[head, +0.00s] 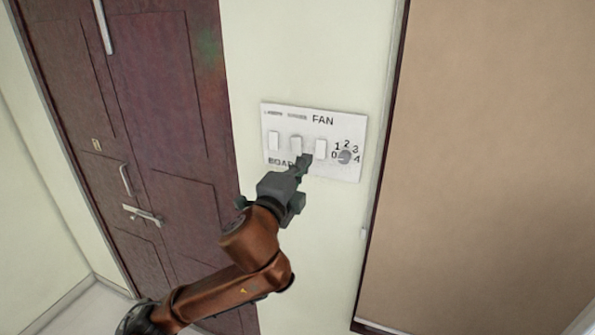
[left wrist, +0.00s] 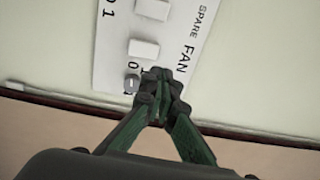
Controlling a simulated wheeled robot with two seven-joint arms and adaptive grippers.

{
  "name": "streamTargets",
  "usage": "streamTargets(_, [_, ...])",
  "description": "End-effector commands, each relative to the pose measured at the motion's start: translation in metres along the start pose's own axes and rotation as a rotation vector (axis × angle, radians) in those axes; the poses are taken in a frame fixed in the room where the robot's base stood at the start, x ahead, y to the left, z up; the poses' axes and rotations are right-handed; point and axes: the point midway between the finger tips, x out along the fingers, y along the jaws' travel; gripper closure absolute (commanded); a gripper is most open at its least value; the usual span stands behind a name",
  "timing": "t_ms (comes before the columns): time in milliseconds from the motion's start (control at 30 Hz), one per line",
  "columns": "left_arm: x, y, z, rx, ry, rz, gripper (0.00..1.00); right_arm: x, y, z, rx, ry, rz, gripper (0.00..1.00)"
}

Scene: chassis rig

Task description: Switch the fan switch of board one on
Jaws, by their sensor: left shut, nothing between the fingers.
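The white switch board (head: 287,167) hangs on the pale wall, with a row of white rocker switches and a dial. The fan switch (head: 320,149) is the rightmost rocker, under the word FAN and left of the dial (head: 345,156). It also shows in the left wrist view (left wrist: 143,49), beyond the fingertips. My left gripper (head: 305,159) is shut and empty, its tips in front of the board's lower part, close to the fan switch. Its fingers (left wrist: 160,75) cover part of the dial markings in the wrist view. I cannot tell whether the tips touch. My right gripper is out of view.
Two other rockers, the middle one (head: 296,144) and the left one (head: 274,140), sit beside the fan switch. A dark red door (head: 165,120) stands left, and a brown framed panel (head: 480,150) right. The wall around the board is bare.

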Motion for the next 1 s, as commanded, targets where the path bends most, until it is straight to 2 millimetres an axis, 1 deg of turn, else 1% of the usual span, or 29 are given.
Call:
streamTargets(33, [-0.01, -0.001, 0.001, 0.001, -0.001, -0.004, 1.0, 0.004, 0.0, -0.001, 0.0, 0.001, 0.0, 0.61])
streamTargets(100, [-0.02, -0.004, 0.002, 0.001, -0.002, -0.003, 1.0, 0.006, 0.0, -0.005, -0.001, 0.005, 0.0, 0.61])
streamTargets(267, [-0.033, -0.007, 0.0, 0.001, 0.0, -0.003, 1.0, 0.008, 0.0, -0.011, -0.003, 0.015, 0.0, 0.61])
streamTargets(633, [-0.035, -0.009, -0.001, 0.0, 0.001, -0.002, 1.0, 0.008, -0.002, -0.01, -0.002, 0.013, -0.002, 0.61])
streamTargets(733, [-0.031, -0.002, 0.003, -0.011, -0.003, 0.008, 1.0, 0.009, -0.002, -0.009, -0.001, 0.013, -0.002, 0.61])
streamTargets(767, [-0.028, 0.003, 0.006, -0.02, -0.007, 0.015, 1.0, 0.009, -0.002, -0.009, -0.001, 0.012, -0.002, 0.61])
streamTargets(867, [-0.008, 0.035, 0.026, -0.079, -0.031, 0.056, 1.0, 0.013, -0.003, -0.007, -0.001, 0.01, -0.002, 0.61])
streamTargets(967, [0.019, 0.088, 0.056, -0.168, -0.069, 0.116, 1.0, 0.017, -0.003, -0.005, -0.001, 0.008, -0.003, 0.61])
streamTargets(1000, [0.029, 0.113, 0.07, -0.207, -0.087, 0.142, 1.0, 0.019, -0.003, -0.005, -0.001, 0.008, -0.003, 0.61])
